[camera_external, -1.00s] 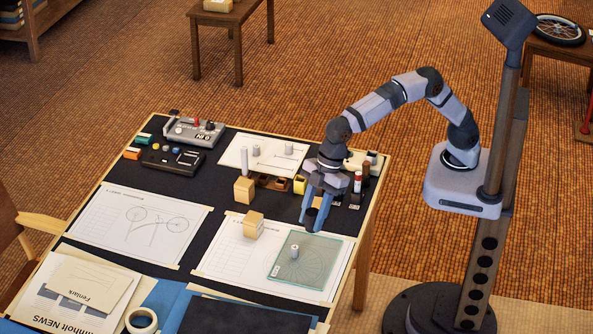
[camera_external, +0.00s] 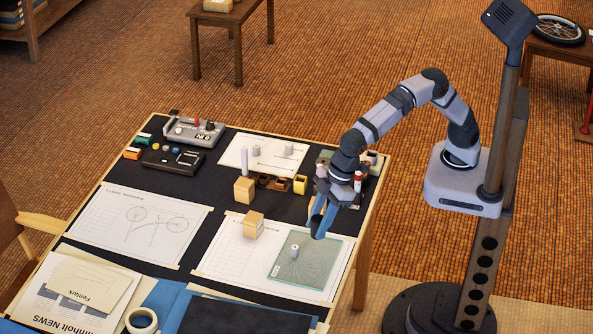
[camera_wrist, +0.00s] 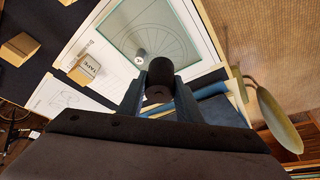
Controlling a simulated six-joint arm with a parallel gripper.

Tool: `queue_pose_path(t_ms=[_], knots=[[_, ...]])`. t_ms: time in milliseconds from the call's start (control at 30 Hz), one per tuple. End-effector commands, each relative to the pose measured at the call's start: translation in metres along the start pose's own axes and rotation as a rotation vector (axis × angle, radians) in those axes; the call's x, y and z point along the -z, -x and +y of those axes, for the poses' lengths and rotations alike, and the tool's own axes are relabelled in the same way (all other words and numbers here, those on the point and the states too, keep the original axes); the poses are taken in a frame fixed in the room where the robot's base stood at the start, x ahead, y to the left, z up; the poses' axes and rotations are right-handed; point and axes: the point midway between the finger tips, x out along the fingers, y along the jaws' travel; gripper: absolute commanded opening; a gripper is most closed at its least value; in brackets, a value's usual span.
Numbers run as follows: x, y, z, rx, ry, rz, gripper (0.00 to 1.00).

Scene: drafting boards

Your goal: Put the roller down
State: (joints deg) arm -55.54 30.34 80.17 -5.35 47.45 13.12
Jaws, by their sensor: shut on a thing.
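The roller (camera_wrist: 160,76) is a short, dark cylinder between my gripper's two blue fingers (camera_wrist: 157,95) in the wrist view. My gripper is shut on it. In the external view my gripper (camera_external: 318,226) hangs tilted above the right part of the drafting board, just behind the greenish glass plate (camera_external: 322,262). The roller is hard to make out there, mostly hidden by the fingers. The plate also shows in the wrist view (camera_wrist: 187,40), beyond the roller. I cannot tell how high the roller is above the board.
A small metal weight (camera_external: 294,252) stands on the glass plate. Two wooden blocks (camera_external: 244,190) (camera_external: 253,228) stand left of my gripper. Small coloured boxes (camera_external: 283,184) stand behind. The board's right edge (camera_external: 362,240) is close by. Drawing sheets lie flat to the left (camera_external: 120,215).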

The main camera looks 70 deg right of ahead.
Motion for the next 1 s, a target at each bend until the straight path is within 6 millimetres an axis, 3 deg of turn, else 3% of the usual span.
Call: queue_pose_path(t_ms=[167,600,1000], knots=[[-0.001,-0.003,0.0,-0.003,-0.006,0.0,0.08],[-0.023,-0.054,0.0,-0.002,-0.005,-0.001,0.08],[-0.03,-0.071,0.0,-0.002,-0.004,-0.001,0.08]])
